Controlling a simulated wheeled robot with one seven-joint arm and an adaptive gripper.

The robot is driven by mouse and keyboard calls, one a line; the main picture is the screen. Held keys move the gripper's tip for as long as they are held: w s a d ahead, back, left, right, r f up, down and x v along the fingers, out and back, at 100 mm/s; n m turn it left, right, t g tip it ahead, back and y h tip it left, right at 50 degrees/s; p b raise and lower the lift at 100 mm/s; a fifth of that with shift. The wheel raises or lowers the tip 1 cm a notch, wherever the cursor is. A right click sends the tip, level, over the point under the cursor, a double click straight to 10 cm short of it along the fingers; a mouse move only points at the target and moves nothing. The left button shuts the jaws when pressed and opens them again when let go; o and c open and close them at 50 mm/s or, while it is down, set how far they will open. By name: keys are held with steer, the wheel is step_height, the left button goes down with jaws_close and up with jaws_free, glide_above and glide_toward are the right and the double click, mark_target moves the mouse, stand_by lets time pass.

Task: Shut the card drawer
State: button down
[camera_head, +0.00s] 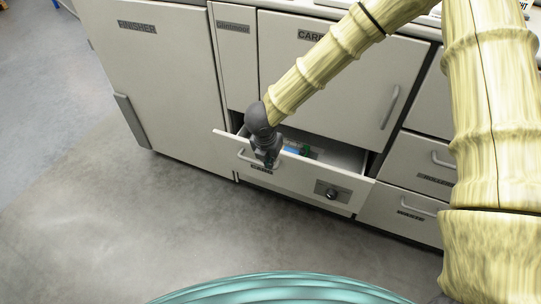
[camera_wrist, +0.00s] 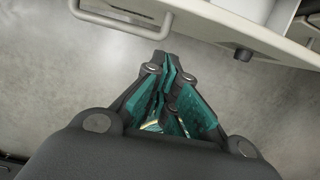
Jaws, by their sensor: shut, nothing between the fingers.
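The card drawer (camera_head: 307,178) is pulled out from the low part of the cabinet in the head view. Its inside shows, with a blue and green item (camera_head: 301,150) in it. Its front carries a handle at the left, partly hidden by my gripper, and a dark round knob (camera_head: 331,194) at the right. My gripper (camera_head: 266,164) is at the left part of the drawer front. In the wrist view my gripper (camera_wrist: 168,62) is shut and empty, its tips close to the drawer handle (camera_wrist: 117,24). I cannot tell whether they touch.
A cupboard door (camera_head: 335,75) is above the drawer. Closed drawers (camera_head: 412,180) with handles are to the right. The grey floor (camera_head: 120,230) in front is clear.

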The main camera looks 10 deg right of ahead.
mark_target(278, 164)
steer(key=w+f, duration=0.1)
steer(key=f, duration=0.1)
steer(key=w+d+f, duration=0.2)
steer(key=f, duration=0.1)
steer(key=shift+f, duration=0.3)
steer(key=shift+w+d, duration=0.5)
steer(key=shift+w, duration=0.2)
steer(key=shift+d, duration=0.1)
